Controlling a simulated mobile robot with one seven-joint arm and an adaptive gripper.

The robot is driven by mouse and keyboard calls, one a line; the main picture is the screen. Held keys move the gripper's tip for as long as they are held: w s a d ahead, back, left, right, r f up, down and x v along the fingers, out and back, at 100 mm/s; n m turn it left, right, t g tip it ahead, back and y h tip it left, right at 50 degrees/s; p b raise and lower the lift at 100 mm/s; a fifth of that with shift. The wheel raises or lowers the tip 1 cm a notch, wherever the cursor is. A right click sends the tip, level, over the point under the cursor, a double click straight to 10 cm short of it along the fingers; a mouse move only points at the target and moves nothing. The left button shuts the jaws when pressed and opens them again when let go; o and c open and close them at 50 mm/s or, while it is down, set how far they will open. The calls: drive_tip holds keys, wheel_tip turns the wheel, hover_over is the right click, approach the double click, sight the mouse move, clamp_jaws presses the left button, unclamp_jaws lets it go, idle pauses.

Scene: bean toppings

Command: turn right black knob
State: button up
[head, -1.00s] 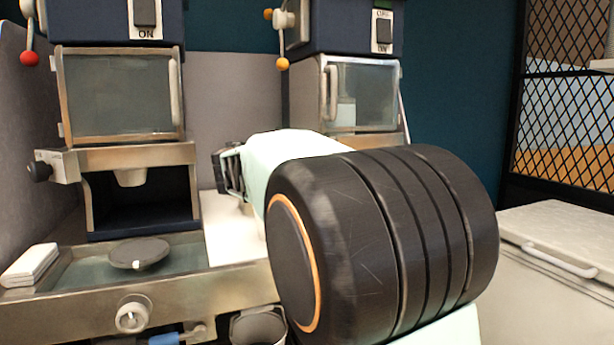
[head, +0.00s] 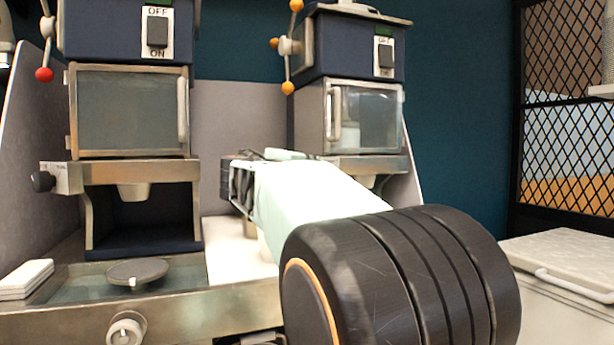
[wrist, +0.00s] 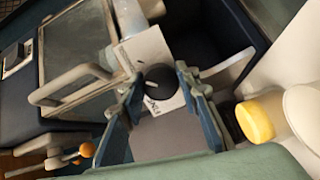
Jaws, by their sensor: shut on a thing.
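The right black knob (wrist: 160,82) is on a pale plate on the front of the right machine (head: 346,110). In the wrist view it sits between the fingertips of my gripper (wrist: 158,92), which is shut on it. In the head view my gripper (head: 240,188) is at the left side of the right machine, and the knob is hidden behind it and my arm. A similar black knob (head: 42,181) is on the left machine (head: 128,110), away from my gripper.
A metal counter (head: 185,308) with a round dark disc (head: 138,271) and white folded cloths (head: 25,279) is at left. A yellow round thing (wrist: 256,119) is near the right finger. A white chest (head: 565,260) is at right.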

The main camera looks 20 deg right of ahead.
drive_tip(key=shift+r, duration=0.1)
drive_tip(key=o, duration=1.1)
drive_tip(key=shift+o, duration=0.2)
drive_tip(key=v, duration=1.2)
